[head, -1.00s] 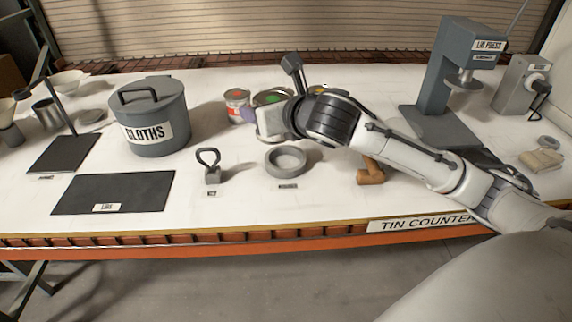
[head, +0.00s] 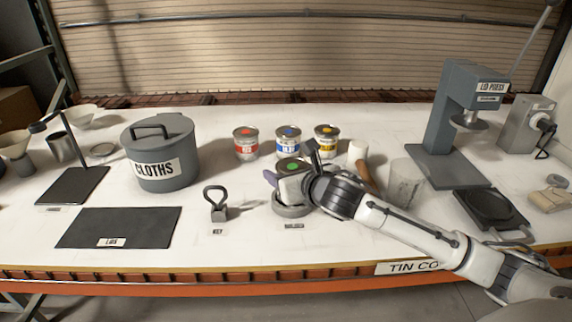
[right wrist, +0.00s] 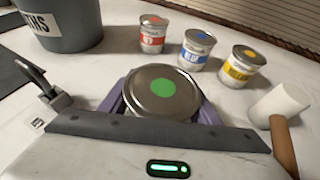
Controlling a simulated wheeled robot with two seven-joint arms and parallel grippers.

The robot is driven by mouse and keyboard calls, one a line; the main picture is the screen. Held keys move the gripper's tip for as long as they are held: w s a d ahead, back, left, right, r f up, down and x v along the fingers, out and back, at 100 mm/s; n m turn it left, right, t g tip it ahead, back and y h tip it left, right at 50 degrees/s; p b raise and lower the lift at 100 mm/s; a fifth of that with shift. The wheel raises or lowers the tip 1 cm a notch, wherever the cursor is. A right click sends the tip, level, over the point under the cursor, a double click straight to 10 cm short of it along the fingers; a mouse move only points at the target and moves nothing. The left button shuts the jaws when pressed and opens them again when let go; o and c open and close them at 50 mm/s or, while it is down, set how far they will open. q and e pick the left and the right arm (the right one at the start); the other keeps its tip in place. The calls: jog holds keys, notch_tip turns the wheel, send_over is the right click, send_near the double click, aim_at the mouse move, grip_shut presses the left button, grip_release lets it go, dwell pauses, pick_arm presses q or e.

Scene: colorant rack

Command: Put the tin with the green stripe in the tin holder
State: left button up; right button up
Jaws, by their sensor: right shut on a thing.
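The tin with the green dot on its lid (head: 291,164) is held upright between the fingers of my right gripper (head: 288,172). In the right wrist view the tin's round lid (right wrist: 162,93) shows between the two purple fingers; its stripe is hidden. The tin holder, a grey ring (head: 292,210), lies on the counter just below and in front of the gripper. My gripper hides the tin's lower part, so I cannot tell whether it is inside the ring or above it. My left gripper is out of view.
Red (head: 246,144), blue (head: 288,142) and yellow (head: 326,140) tins stand behind. A mallet (head: 360,165) and a clear beaker (head: 404,183) are to the right. A small handled weight (head: 216,205) and the cloths bin (head: 160,150) are left. The lid press (head: 450,130) stands far right.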

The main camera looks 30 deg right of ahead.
jog(key=shift+f, duration=1.25)
jog(key=shift+f, duration=0.15)
jog(key=o, duration=1.6)
jog(key=v, duration=1.2)
